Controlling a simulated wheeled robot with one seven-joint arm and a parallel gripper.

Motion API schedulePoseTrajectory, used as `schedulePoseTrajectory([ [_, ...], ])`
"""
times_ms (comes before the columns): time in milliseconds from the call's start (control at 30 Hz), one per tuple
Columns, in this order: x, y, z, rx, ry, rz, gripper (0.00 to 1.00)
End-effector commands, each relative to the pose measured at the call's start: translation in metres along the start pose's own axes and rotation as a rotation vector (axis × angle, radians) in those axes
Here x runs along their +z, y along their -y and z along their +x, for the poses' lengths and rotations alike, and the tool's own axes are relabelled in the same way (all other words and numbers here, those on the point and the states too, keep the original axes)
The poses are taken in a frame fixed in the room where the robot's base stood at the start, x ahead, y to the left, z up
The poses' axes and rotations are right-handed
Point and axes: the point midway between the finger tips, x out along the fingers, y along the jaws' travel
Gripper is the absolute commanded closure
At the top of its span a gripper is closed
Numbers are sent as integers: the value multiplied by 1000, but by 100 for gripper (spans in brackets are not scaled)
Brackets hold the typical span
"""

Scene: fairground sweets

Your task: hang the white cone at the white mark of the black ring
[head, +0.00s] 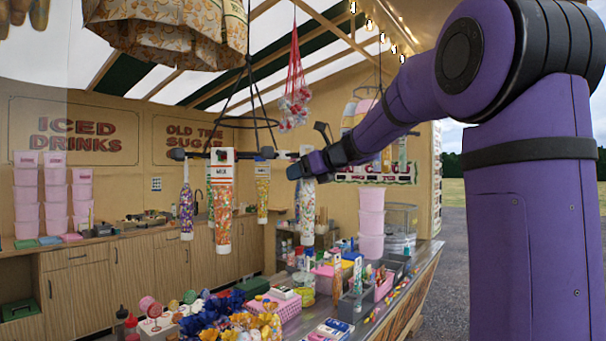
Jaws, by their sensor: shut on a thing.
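The black ring (235,125) hangs from the ceiling on dark cords, left of my gripper. A dark bar with knobbed ends (178,155) shows below it at the cones' tops. Several sweet-filled cones hang in this area, including one with a white and orange label (222,195) in front. My gripper (300,167) is at the end of the purple arm, right of the ring, shut on a cone with a white top and a mixed-colour filling (307,210), which hangs upright below it. I take this to be the white cone. The white mark cannot be made out.
A cluttered counter (424,265) with pink tubs (371,222), baskets and sweets lies below. A red net (293,95) of round things hangs above my gripper. A large patterned canopy-like thing (180,35) hangs at the upper left. Stacked pink tubs (27,200) stand at the left wall.

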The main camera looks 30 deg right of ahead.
Motion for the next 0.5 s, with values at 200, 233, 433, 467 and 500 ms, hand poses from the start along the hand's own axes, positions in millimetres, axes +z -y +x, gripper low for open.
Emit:
schedulePoseTrajectory([
  [200, 0, 0, 1, 0, 0, 0, 75],
  [233, 1, 0, 1, 0, 0, 0, 75],
  [433, 3, 0, 7, 0, 1, 0, 75],
  [467, 3, 0, 8, 0, 1, 0, 75],
  [500, 4, 0, 9, 0, 1, 0, 75],
])
